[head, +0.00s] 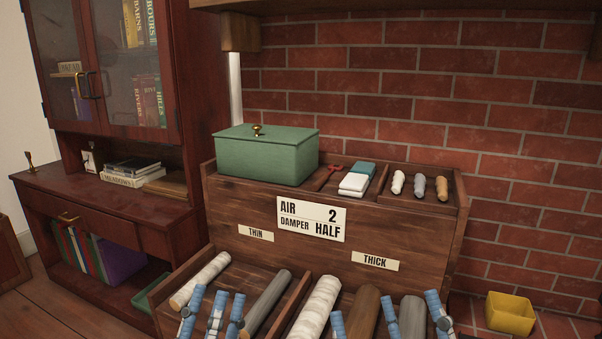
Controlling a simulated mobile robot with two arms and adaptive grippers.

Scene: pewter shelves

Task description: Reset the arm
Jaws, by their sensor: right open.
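My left gripper (214,314) shows at the bottom edge, left of centre. Its blue fingertips point up in front of the logs in the lower bin; the gaps between them are narrow and I see nothing held. My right gripper (390,316) is at the bottom edge, right of centre, with its blue fingers spread wide and empty. It is in front of the thick-log side. The lower parts of both grippers and the arms are outside the view.
A wooden rack (225,215) holds pale and dark logs below. A green lidded box (268,160), white and teal blocks and small cylinders sit on its top. A dark cabinet (190,130) stands left. A yellow bin (510,313) is at lower right, before the brick wall.

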